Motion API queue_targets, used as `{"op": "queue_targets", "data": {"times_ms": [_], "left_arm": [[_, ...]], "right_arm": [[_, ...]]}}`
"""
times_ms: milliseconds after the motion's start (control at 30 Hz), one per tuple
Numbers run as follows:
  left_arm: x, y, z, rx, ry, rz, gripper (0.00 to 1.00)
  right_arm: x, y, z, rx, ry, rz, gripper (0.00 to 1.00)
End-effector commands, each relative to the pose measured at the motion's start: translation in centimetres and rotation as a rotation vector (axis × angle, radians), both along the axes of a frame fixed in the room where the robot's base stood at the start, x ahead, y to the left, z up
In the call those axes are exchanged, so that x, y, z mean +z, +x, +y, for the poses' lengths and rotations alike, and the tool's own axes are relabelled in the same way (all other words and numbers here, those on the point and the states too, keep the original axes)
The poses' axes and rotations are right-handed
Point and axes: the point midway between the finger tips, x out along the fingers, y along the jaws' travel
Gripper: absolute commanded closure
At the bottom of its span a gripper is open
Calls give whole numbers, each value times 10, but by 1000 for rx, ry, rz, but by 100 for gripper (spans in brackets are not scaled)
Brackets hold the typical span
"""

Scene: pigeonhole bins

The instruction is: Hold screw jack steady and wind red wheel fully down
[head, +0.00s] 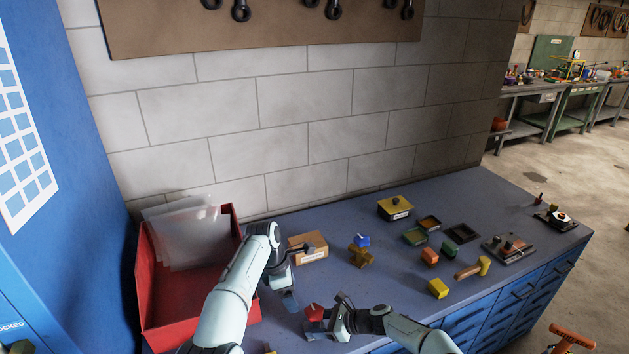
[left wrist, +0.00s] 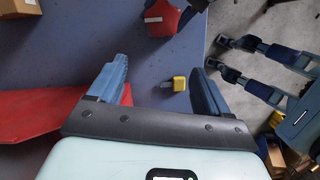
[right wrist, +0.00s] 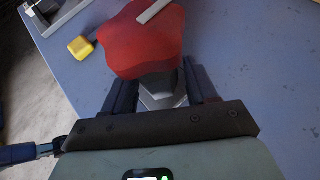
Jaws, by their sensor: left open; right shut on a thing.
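The screw jack's red wheel (head: 314,312) is at the near edge area of the blue bench, in front of my right gripper. It is a lobed red knob with a pale grey strip on top in the right wrist view (right wrist: 145,38). Below it the jack's grey faceted body (right wrist: 160,90) sits between the fingers of my right gripper (head: 328,322), which is shut on it. My left gripper (head: 290,300) is open and empty, to the left of the wheel. In the left wrist view the wheel (left wrist: 170,17) lies beyond the open fingers, apart from them. The jack's base is mostly hidden.
A red bin (head: 185,325) with clear sheets stands at the left. A cardboard box (head: 312,248), a yellow block (head: 438,288), a mallet (head: 474,268) and small trays lie behind and to the right. A small yellow-ended item (left wrist: 180,83) lies near the left gripper.

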Motion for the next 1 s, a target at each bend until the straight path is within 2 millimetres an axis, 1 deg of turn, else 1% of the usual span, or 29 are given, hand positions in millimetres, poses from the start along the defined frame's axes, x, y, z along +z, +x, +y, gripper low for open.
{"op": "queue_targets", "data": {"times_ms": [33,133,300,467,733,767,800,833,1000], "left_arm": [[0,-3,12,3,-1,3,22],[0,-7,33,4,0,2,22],[-1,-12,58,2,0,1,22],[-1,-14,67,0,0,1,22],[-1,-15,68,-1,0,1,22],[-1,-15,68,-1,0,1,22],[-1,-15,68,-1,0,1,22],[-1,-15,68,-1,0,1,22],[-1,-14,68,-1,0,1,22]], "right_arm": [[-10,-3,-4,-1,-14,8,79],[-10,-3,-4,-1,-14,8,79],[-10,-3,-4,-1,-14,8,79],[-10,-3,-4,0,-14,8,79],[-10,-3,-4,1,-14,7,79],[-10,-3,-4,1,-14,7,36],[-10,-3,-4,1,-14,7,23],[-9,-3,-4,0,-15,7,13],[-6,-2,-3,0,-10,4,13]]}}
